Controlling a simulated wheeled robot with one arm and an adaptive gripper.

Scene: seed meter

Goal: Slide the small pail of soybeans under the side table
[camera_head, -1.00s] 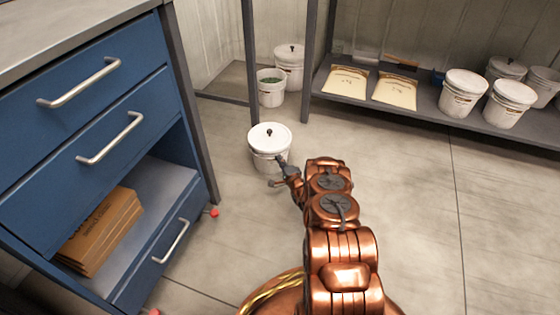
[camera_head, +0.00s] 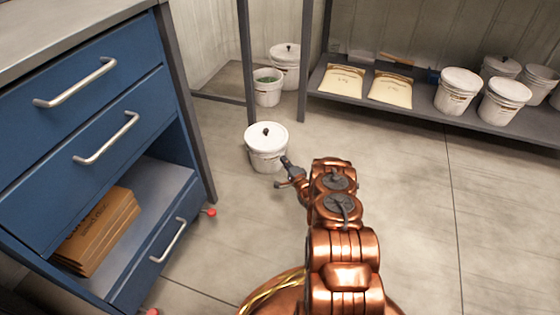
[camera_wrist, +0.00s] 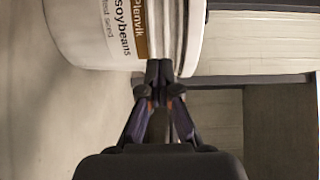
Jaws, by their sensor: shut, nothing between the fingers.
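The soybean pail (camera_head: 267,153) is white and lidded with a dark knob, and stands upright on the floor beside a dark metal leg. In the wrist view the pail (camera_wrist: 95,45) lies sideways in the picture, its label reading "soybeans". My gripper (camera_head: 286,163) is at the pail's near right side. It is shut and empty; in the wrist view the closed fingertips (camera_wrist: 160,70) overlap the pail's edge near the lid rim. I cannot tell if they touch it. The side table seems to be the dark metal frame (camera_head: 248,60) behind the pail; its top is out of view.
A small open bucket (camera_head: 267,92) with green contents and a lidded pail (camera_head: 285,68) stand behind the frame's leg. A blue drawer cabinet (camera_head: 80,150) is at left. A low shelf (camera_head: 420,110) with bags and pails is at right. The floor between is clear.

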